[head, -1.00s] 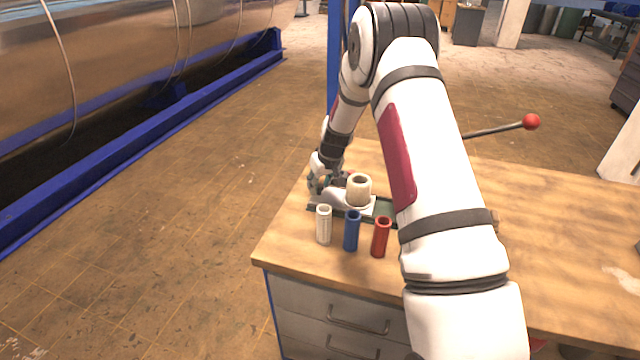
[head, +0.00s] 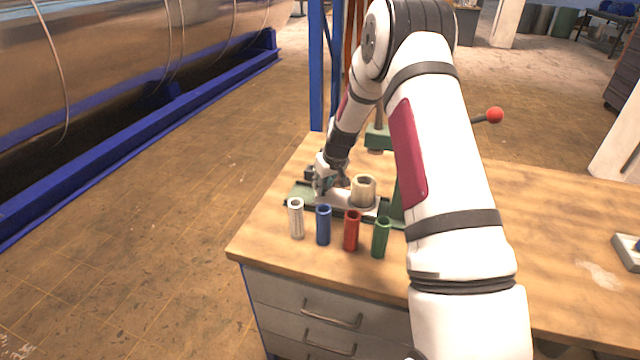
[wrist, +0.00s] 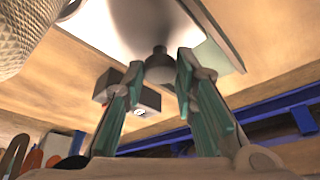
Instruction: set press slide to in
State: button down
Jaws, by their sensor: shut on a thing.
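The press slide (head: 338,199) is a pale plate on the dark green press base (head: 296,189) and carries a cream hollow cylinder (head: 364,191). The cylinder stands upright, left of the green press column (head: 397,200). The green press head (head: 378,140) shows above, partly behind my arm. My gripper (head: 326,184) is at the slide's left end. In the wrist view, my gripper's fingers (wrist: 157,85) are shut on a dark round knob (wrist: 158,65) at the slide's end. My arm hides much of the press.
White (head: 297,218), blue (head: 323,225), red (head: 352,231) and green (head: 381,238) tubes stand upright close in front of the press base. A lever with a red ball (head: 495,115) sticks out right. The wooden bench top (head: 560,215) is largely clear at right.

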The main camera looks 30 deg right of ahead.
jog(key=shift+s+d, duration=0.9)
jog(key=c, duration=1.3)
grip_release()
jog(key=shift+s, duration=0.1)
jog(key=shift+r, duration=0.1)
jog(key=shift+r, duration=0.3)
notch_tip(320, 180, up, 9)
jog(key=shift+r, duration=0.1)
